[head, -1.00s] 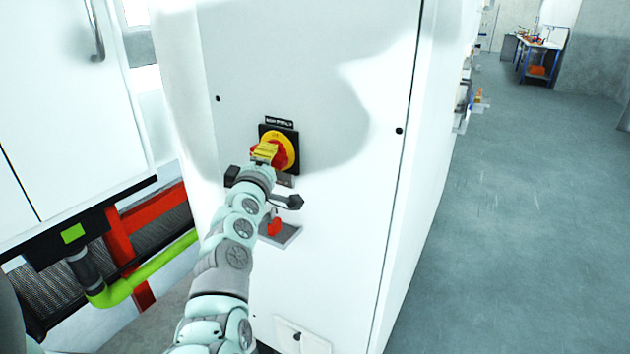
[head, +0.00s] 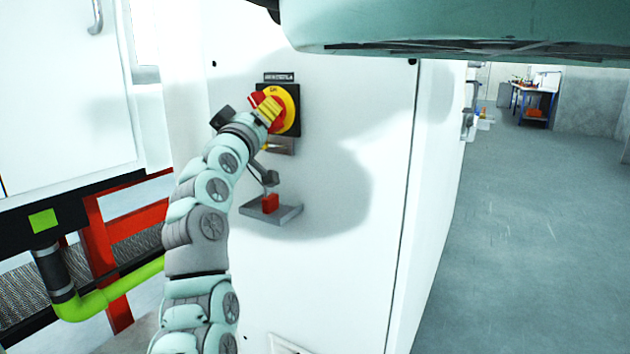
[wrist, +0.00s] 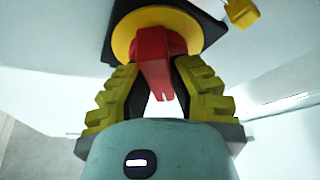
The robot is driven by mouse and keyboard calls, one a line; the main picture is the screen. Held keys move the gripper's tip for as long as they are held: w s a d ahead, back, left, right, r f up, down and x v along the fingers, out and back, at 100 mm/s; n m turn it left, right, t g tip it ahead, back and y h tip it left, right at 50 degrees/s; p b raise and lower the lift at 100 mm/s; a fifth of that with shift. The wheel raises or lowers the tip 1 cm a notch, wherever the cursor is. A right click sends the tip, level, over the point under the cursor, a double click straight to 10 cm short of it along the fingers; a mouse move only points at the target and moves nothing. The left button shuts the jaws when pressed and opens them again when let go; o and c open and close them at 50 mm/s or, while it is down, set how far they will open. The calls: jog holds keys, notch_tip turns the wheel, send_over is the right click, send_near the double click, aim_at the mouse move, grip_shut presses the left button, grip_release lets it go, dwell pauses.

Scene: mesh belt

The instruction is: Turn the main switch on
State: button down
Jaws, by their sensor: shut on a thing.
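The main switch (head: 291,108) is a yellow disc with a red handle on a black plate, set on the white cabinet front under a dark label (head: 279,77). The red handle (wrist: 156,65) shows between the yellow pads in the wrist view, hanging down from the disc. My gripper (head: 268,108) is shut on the handle, with one ribbed yellow finger on each side of it. It also shows in the wrist view (wrist: 158,75). In the head view my gripper is rolled over to one side and hides part of the handle.
Below the switch, a small grey shelf (head: 285,216) holds a red object (head: 270,203). A green pipe (head: 125,288) and red frame (head: 97,235) stand at the left. Open grey floor (head: 520,230) lies right of the cabinet. A blue workbench (head: 535,103) stands far back.

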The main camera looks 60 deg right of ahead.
jog(key=m+g+b, duration=0.1)
jog(key=m+b, duration=0.2)
jog(key=b, duration=0.3)
jog(key=f+m+g+h+b, duration=0.1)
jog(key=m+b, duration=0.2)
jog(key=b, duration=0.2)
jog(key=shift+w+g+b, duration=0.1)
jog(key=shift+g+b, duration=0.25)
jog(key=shift+g, duration=0.05)
jog(key=m+g+b, duration=0.1)
jog(key=m+b, duration=0.2)
jog(key=b, duration=0.1)
jog(key=shift+r+h+b, duration=0.15)
jog(key=shift+h+b, duration=0.2)
jog(key=shift+h, duration=0.05)
jog(key=shift+r+m+g+b, duration=0.2)
jog(key=shift+m+g+b, duration=0.4)
jog(key=shift+m+b, duration=0.25)
jog(key=shift+r+m, duration=0.15)
jog(key=shift+m, duration=0.1)
jog(key=c, duration=0.8)
grip_release()
